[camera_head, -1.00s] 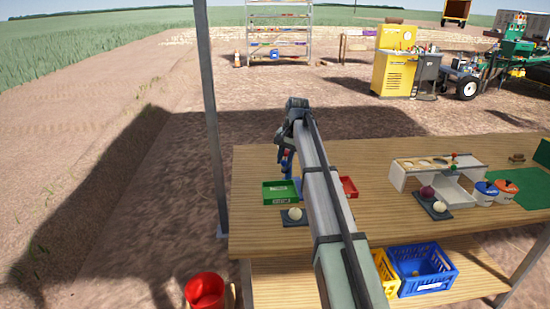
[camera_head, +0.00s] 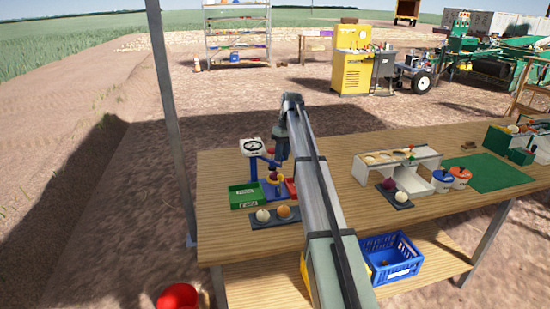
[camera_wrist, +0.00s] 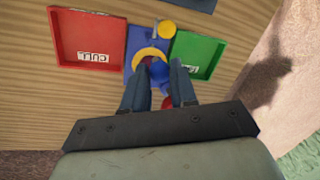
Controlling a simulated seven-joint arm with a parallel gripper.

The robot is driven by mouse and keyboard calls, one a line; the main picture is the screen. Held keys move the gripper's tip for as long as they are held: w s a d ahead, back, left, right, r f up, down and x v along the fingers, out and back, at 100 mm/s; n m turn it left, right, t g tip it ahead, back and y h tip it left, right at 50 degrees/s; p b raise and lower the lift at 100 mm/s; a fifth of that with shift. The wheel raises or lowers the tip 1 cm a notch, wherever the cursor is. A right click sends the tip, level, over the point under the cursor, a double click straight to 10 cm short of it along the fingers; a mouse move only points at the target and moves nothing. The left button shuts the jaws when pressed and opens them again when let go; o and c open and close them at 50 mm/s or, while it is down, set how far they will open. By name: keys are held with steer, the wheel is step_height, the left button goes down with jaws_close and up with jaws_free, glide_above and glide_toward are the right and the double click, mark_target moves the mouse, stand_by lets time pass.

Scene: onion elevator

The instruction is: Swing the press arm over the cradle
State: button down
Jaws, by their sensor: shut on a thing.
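The blue press stands at the table's left end, with a white dial gauge (camera_head: 252,146) on top. My gripper (camera_head: 281,157) is at its right side. In the wrist view, my gripper (camera_wrist: 158,88) is narrowed around the press arm, whose rounded blue end (camera_wrist: 158,70) shows between the fingers. A red knob (camera_wrist: 167,102) also shows between them, closer to the palm. The yellow ring-shaped cradle (camera_wrist: 139,57) is on the blue base, partly covered by the blue end. My fingers hide much of the press arm.
A green tray (camera_head: 243,196) and a red tray (camera_wrist: 87,38) flank the press. A dark holder (camera_head: 262,222) in front carries a white and an orange onion. A white stand (camera_head: 366,174), a second holder and two pots are to the right.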

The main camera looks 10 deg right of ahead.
steer(key=shift+w+d+n, duration=0.95)
steer(key=shift+d+n, duration=0.05)
steer(key=c, duration=0.9)
jaws_free()
steer(key=shift+r, duration=0.1)
steer(key=r, duration=0.2)
steer(key=d+r, duration=0.1)
steer(key=r, duration=0.1)
steer(key=w+r, duration=0.1)
steer(key=r, duration=0.2)
steer(key=shift+d+r, duration=0.1)
steer(key=shift+d, duration=0.05)
steer(key=shift+s, duration=0.1)
